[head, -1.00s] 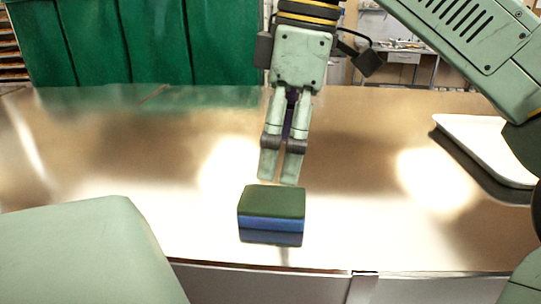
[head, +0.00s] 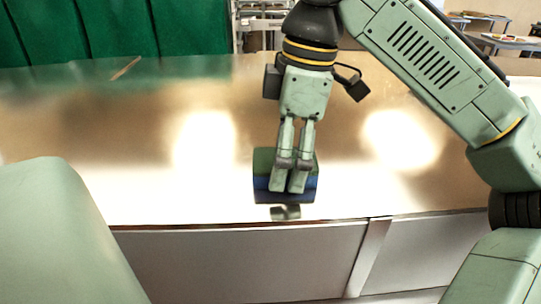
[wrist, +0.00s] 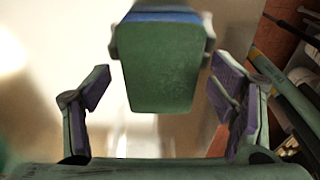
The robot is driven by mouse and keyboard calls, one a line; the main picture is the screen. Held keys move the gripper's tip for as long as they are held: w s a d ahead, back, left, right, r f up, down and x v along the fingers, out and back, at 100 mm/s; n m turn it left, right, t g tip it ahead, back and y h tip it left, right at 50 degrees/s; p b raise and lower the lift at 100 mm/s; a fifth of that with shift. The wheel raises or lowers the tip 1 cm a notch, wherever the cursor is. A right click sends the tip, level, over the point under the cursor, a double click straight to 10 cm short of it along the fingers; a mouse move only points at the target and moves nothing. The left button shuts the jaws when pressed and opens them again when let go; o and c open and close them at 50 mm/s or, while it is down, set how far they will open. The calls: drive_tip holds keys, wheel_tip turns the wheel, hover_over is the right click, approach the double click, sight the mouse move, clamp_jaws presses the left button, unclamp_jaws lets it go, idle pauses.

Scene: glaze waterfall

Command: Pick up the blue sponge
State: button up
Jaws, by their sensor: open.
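The blue sponge (head: 264,184) has a dark green top layer over a blue layer. It sits on the shiny metal table near its front edge. My gripper (head: 288,190) is directly in front of and over it in the head view, and its fingers hide part of the sponge. In the wrist view the sponge's green face (wrist: 163,65) fills the upper middle, with a blue strip at its top edge. My open gripper (wrist: 160,100) shows a purple-padded finger on each side, with space between the fingers. I cannot tell whether either finger touches the sponge.
Green panels (head: 110,30) stand behind the table at the left. Desks show at the far upper right.

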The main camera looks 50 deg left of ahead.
drive_tip(key=shift+f, duration=0.15)
drive_tip(key=shift+c, duration=0.4)
drive_tip(key=c, duration=0.7)
drive_tip(key=shift+c, duration=0.2)
drive_tip(key=shift+r, duration=0.65)
wheel_tip(320, 180, up, 2)
drive_tip(key=shift+r, duration=0.1)
drive_tip(key=s+d+b, duration=0.2)
drive_tip(key=s, duration=0.5)
drive_tip(key=s+d+r+b, duration=0.1)
drive_tip(key=s+d+b, duration=0.1)
drive_tip(key=s, duration=0.6)
drive_tip(key=shift+d+r+b, duration=0.25)
drive_tip(key=shift+d+b, duration=0.15)
drive_tip(key=shift+d, duration=0.3)
